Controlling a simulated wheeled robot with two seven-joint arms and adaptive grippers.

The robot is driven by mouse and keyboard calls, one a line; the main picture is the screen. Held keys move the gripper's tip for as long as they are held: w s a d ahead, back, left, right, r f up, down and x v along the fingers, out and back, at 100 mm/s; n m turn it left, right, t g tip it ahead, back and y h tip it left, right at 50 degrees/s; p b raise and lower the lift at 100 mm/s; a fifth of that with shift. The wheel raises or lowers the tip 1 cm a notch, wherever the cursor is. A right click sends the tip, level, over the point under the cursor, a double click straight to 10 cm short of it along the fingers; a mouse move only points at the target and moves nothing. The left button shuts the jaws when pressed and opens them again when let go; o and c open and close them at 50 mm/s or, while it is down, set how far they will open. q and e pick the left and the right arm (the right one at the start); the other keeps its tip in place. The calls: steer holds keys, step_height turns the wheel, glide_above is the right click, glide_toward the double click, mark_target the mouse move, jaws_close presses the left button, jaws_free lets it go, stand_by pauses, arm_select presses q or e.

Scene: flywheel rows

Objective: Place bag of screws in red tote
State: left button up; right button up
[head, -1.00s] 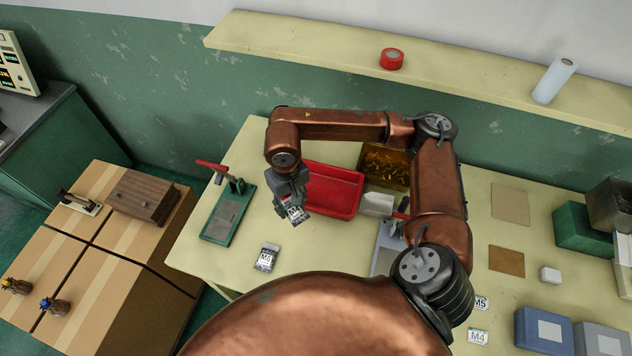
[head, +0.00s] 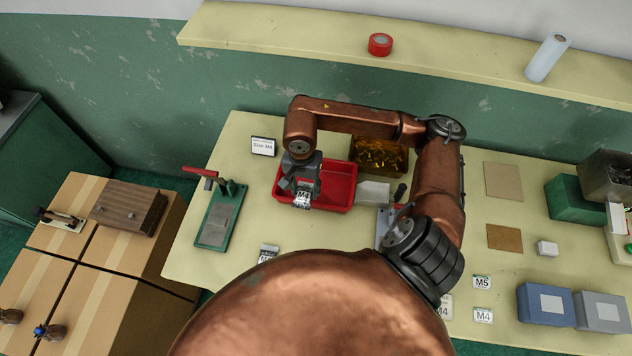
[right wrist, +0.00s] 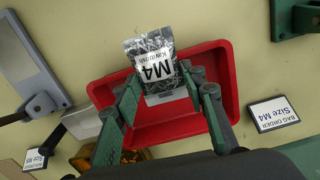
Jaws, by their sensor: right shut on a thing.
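A bag of screws labelled M4 (right wrist: 152,62) is held between the fingers of my right gripper (right wrist: 158,95), which is shut on it. In the head view the right gripper (head: 303,190) and the bag (head: 302,196) are over the front left part of the red tote (head: 340,187). In the right wrist view the red tote (right wrist: 225,75) lies below the bag, whose top end reaches past the tote's rim in the picture. A second bag (head: 268,252) lies on the table, partly hidden by my arm. My left gripper is not in view.
A "Size M4" card (head: 263,146) stands behind the tote's left side. A green lever press (head: 217,215) is to the left. An amber bin (head: 378,154) of brass-coloured parts and a white block (head: 373,192) are beside the tote.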

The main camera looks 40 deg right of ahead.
steer(key=w+d+f, duration=0.1)
steer(key=d+f, duration=0.1)
steer(key=w+d+f, duration=0.1)
steer(key=d+f, duration=0.1)
steer(key=d, duration=0.1)
steer(key=w+d+f+p, duration=0.1)
steer(key=w+d+f, duration=0.1)
steer(key=shift+d+f, duration=0.25)
steer(key=shift+f, duration=0.1)
steer(key=shift+w+d+f, duration=0.15)
steer(key=shift+f, duration=0.05)
steer(key=shift+w+d+f, duration=0.1)
steer(key=shift+d+f, duration=0.1)
steer(key=shift+f, duration=0.1)
step_height(320, 180, down, 2)
steer(key=shift+d+f+p, duration=0.1)
steer(key=shift+f+p, duration=0.05)
steer(key=shift+p, duration=0.35)
steer(key=shift+f, duration=0.4)
steer(key=shift+w+d+f, duration=0.1)
steer(key=shift+f, duration=0.25)
steer(key=o, duration=1.3)
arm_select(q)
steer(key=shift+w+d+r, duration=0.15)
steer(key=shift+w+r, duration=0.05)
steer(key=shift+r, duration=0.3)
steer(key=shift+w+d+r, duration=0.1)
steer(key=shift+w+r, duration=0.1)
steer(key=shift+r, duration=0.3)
